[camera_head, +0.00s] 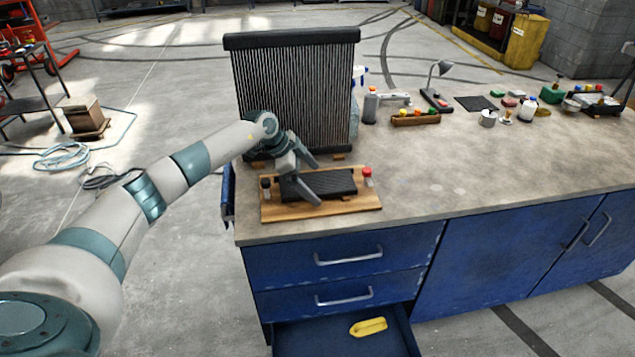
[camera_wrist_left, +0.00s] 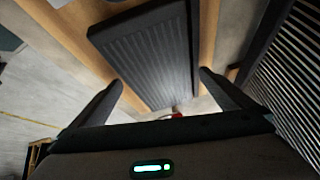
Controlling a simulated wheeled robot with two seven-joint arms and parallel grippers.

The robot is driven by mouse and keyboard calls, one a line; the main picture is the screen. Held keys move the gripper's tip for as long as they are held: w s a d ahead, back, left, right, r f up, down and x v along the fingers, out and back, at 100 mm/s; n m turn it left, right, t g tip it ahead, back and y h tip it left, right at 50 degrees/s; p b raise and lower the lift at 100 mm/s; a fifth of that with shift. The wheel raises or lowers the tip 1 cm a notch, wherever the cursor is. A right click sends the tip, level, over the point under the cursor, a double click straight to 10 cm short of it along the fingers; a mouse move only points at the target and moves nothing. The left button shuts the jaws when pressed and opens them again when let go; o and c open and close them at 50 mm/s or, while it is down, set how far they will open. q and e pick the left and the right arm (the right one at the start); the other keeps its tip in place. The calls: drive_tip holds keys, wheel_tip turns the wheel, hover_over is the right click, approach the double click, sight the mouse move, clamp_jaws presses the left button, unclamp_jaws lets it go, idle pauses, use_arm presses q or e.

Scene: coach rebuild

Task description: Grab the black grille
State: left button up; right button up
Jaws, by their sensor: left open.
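The black grille (camera_head: 335,183) is a flat, dark, ribbed slab lying on a wooden board (camera_head: 278,212) at the near left end of the workbench. My left gripper (camera_head: 312,180) is open above the grille, its fingers pointing down toward it and hiding part of it. In the left wrist view the grille (camera_wrist_left: 150,50) lies between and beyond the two open fingers of my left gripper (camera_wrist_left: 160,92). I cannot tell whether a finger touches it. My right gripper is not in view.
A tall black radiator (camera_head: 300,95) stands right behind the board. A red-capped bottle (camera_head: 367,177) and a dark-capped one (camera_head: 266,188) stand on the board. A drawer (camera_head: 345,335) is open below, with a yellow object inside.

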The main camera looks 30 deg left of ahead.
sight(312, 184)
use_arm(q)
drive_tip(key=shift+f, duration=0.15)
idle(0.3)
drive_tip(key=shift+w, duration=0.1)
drive_tip(key=c, duration=1.3)
drive_tip(key=shift+r, duration=0.25)
drive_tip(key=shift+r+b, duration=0.55)
drive_tip(key=shift+r, duration=0.05)
wheel_tip(312, 184, up, 2)
drive_tip(key=shift+r+b, duration=0.25)
drive_tip(key=shift+b, duration=0.4)
drive_tip(key=d+r+b, duration=0.1)
drive_tip(key=d+r, duration=0.1)
drive_tip(key=d, duration=0.2)
drive_tip(key=s+d+r+b, duration=0.1)
drive_tip(key=d+r, duration=0.1)
drive_tip(key=d, duration=0.1)
drive_tip(key=d+r+b, duration=0.1)
drive_tip(key=d+r, duration=0.2)
drive_tip(key=d, duration=0.1)
drive_tip(key=shift+s+d+b, duration=0.3)
drive_tip(key=shift+b, duration=0.05)
